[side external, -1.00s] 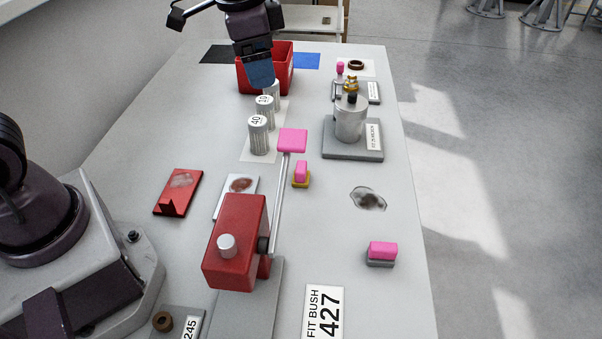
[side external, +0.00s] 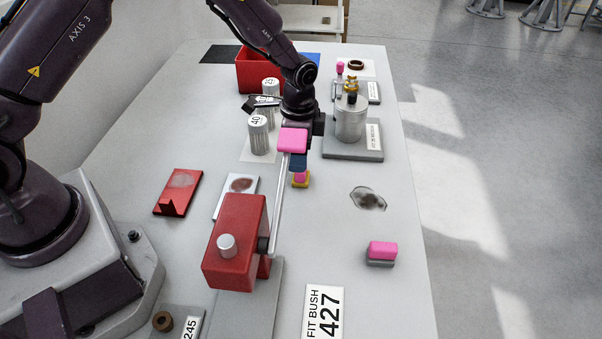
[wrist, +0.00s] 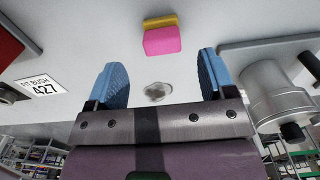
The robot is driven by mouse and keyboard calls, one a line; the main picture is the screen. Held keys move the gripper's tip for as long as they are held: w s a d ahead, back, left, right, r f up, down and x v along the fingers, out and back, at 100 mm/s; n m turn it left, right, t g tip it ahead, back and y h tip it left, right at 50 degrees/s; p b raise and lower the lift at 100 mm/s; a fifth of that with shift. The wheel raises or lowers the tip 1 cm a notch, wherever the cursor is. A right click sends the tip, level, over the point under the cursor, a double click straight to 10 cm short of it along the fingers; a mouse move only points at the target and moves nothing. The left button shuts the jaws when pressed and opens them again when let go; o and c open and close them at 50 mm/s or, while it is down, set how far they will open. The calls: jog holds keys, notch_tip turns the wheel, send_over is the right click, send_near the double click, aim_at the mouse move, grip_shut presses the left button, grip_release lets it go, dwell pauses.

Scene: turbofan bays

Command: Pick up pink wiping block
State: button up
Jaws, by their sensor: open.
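A small pink block on a yellow base (side external: 301,179) stands on the table just beyond the red lever unit, partly covered by my gripper. It also shows in the wrist view (wrist: 162,38), ahead of and between the spread fingers. A second pink block on a grey base (side external: 382,250) sits at the right front. My gripper (side external: 299,162) points down over the yellow-based block, partly hidden behind a pink pad. In the wrist view my gripper (wrist: 163,80) has its blue fingers wide apart with nothing between them.
The red lever unit (side external: 234,242) holds a rod with the pink pad (side external: 292,140) close to my gripper. Numbered cylinders (side external: 259,135) stand left, and a metal fixture (side external: 350,122) stands right.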

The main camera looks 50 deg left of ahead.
jog(key=f, duration=0.5)
jog(key=shift+w+f, duration=0.2)
jog(key=shift+f, duration=0.1)
jog(key=shift+c, duration=0.2)
jog(key=c, duration=1)
